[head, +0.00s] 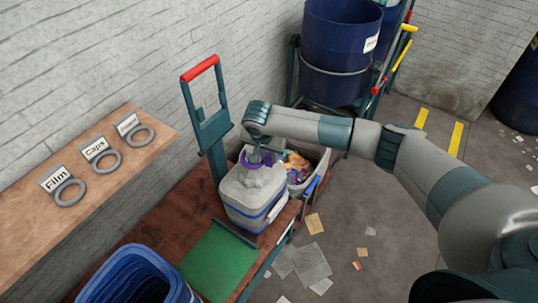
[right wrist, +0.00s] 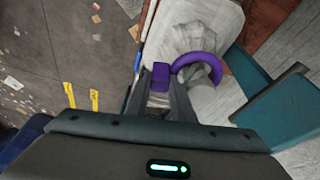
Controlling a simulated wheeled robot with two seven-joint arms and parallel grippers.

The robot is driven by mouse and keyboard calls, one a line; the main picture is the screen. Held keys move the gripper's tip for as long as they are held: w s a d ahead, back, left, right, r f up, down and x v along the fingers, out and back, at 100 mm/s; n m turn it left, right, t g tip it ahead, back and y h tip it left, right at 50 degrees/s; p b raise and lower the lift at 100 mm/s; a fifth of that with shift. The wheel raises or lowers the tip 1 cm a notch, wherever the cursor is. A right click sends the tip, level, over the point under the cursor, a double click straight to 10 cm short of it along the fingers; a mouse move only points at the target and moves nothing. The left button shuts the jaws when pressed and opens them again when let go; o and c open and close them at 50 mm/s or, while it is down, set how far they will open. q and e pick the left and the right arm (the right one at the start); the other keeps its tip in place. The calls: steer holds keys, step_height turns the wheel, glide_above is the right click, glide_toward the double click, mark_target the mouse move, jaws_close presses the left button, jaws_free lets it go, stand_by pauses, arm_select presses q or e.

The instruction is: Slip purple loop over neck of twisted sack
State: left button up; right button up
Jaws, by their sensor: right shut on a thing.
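The purple loop (right wrist: 197,62) is in the right wrist view, with a purple tab (right wrist: 160,76) between the fingertips of my right gripper (right wrist: 164,98). The gripper is shut on it. The pale grey twisted sack (right wrist: 190,16) is beyond the loop, and its gathered neck shows inside the loop's arc. The near part of the loop is hidden, so I cannot tell how far down it sits. In the head view, the sack (head: 257,193) stands upright with the loop (head: 246,161) at its top, under my right gripper (head: 256,152). My left gripper is out of view.
A bin of colourful scraps (head: 299,168) stands right behind the sack. A teal post with a red handle (head: 200,69) rises beside it. A green mat (head: 219,262) and a blue tub (head: 137,280) are nearer. Grey rings (head: 69,192) lie on a wooden shelf (head: 85,218) at left.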

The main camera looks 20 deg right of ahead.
steer(key=shift+f+b, duration=1)
steer(key=shift+f, duration=0.25)
steer(key=o, duration=1.1)
steer(key=b+v, duration=0.5)
steer(key=v, duration=1.2)
steer(key=shift+r+b, duration=0.15)
steer(key=shift+b, duration=0.2)
